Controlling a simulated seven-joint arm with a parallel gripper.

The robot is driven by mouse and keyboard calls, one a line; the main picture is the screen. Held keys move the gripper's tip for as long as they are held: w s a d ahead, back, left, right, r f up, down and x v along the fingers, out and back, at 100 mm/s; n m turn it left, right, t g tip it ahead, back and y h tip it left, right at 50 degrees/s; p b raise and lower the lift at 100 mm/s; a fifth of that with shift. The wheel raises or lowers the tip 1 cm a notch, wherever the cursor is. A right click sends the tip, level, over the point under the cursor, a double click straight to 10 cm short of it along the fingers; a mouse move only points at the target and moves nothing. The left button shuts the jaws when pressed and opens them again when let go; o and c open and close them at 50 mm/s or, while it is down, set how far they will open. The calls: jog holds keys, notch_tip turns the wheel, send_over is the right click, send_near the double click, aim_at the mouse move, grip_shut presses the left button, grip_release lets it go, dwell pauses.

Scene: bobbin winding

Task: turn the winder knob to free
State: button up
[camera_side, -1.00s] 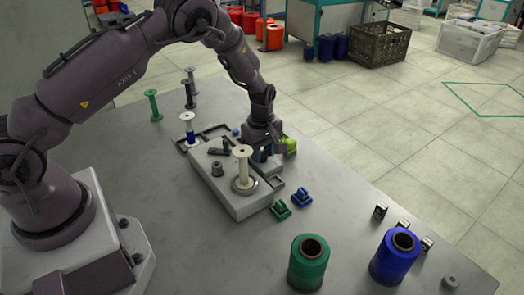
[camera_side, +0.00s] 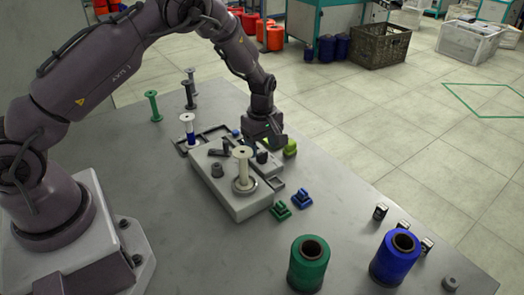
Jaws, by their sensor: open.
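The winder (camera_side: 232,205) is a pale grey box on the table, with a cream bobbin (camera_side: 242,166) standing upright on its round plate. A small dark knob (camera_side: 262,157) shows on its far right part, just behind the bobbin. My gripper (camera_side: 266,143) is open, pointing down just above the dark knob behind the bobbin. Its fingers are small and dark here. I cannot read which setting any knob points to.
Green (camera_side: 309,262) and blue (camera_side: 396,256) thread cones stand at the front right. Empty spools and a blue-wound one (camera_side: 189,130) stand at the back left. Green (camera_side: 280,211) and blue (camera_side: 302,197) small clips lie right of the winder, a yellow-green one (camera_side: 290,147) beyond it.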

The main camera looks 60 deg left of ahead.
aim_at(262, 152)
notch_tip(262, 152, up, 10)
jog(key=shift+r, duration=0.2)
dwell(0.3)
jog(key=s+d+r+m+t, duration=0.2)
jog(key=s+d+r+m, duration=0.1)
jog(key=s+r+m, duration=0.6)
jog(key=s+d+r+m+t, duration=0.3)
jog(key=s+r+m, duration=0.6)
jog(key=s, duration=0.8)
jog(key=shift+d+r+t, duration=0.3)
jog(key=shift+d+r, duration=0.2)
jog(key=shift+r, duration=0.15)
